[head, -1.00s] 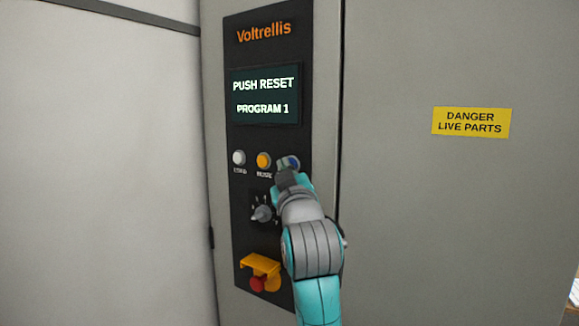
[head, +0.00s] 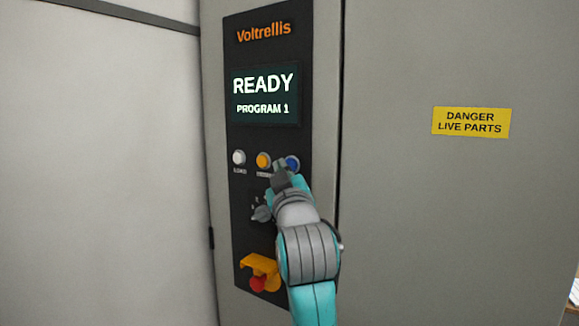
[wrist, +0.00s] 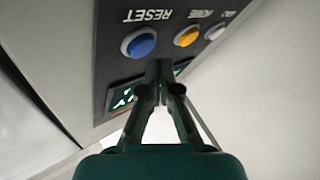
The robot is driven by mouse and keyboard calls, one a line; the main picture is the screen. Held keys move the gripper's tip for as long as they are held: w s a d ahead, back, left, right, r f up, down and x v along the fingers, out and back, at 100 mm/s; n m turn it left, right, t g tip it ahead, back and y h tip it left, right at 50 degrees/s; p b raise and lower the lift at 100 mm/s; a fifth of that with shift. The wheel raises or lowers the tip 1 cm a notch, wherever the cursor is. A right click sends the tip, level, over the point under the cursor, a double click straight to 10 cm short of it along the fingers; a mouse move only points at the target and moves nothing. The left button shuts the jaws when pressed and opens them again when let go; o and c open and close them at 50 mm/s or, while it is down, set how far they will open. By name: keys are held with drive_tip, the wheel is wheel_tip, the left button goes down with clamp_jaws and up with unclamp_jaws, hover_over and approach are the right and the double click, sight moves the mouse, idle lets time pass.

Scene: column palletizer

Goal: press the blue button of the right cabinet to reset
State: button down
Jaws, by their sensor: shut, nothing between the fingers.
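The blue button (head: 292,163) is on the dark control panel (head: 268,195), right of the orange button (head: 263,160) and the white button (head: 238,157). In the wrist view the blue button (wrist: 139,42) has the label RESET above it in the picture, upside down. My gripper (head: 280,167) is in front of the panel, just left of the blue button and covering a little of its edge. In the wrist view my gripper (wrist: 159,66) has its fingertips together, with nothing between them, beside the blue button and apart from it. The display (head: 264,96) reads READY, PROGRAM 1.
Below the buttons are a rotary knob (head: 262,213), partly hidden by my arm, and a red button (head: 258,284) under a yellow guard (head: 260,264). A yellow DANGER LIVE PARTS sign (head: 471,122) is on the grey cabinet door at right. Space left of the panel is free.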

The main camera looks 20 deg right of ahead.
drive_tip(key=shift+a, duration=0.1)
drive_tip(key=shift+s+a, duration=0.75)
drive_tip(key=shift+a, duration=0.25)
drive_tip(key=shift+s+a, duration=0.7)
drive_tip(key=shift+a, duration=0.25)
drive_tip(key=s+f+g+y, duration=0.1)
drive_tip(key=s+f, duration=0.3)
drive_tip(key=f, duration=0.9)
drive_tip(key=s+f+g+y, duration=0.1)
drive_tip(key=s+f, duration=0.4)
drive_tip(key=f, duration=0.8)
drive_tip(key=s+f+g+y, duration=0.1)
drive_tip(key=s+f, duration=0.3)
drive_tip(key=f, duration=0.9)
drive_tip(key=s+f+g+y, duration=0.1)
drive_tip(key=s+f, duration=0.5)
drive_tip(key=s, duration=0.4)
drive_tip(key=s+f, duration=0.6)
drive_tip(key=s, duration=0.4)
drive_tip(key=s+d+m+g, duration=0.1)
drive_tip(key=s+m+g, duration=0.1)
drive_tip(key=s, duration=1.7)
drive_tip(key=shift+d+r+m, duration=0.15)
drive_tip(key=shift+d+m, duration=0.05)
drive_tip(key=shift+m, duration=0.5)
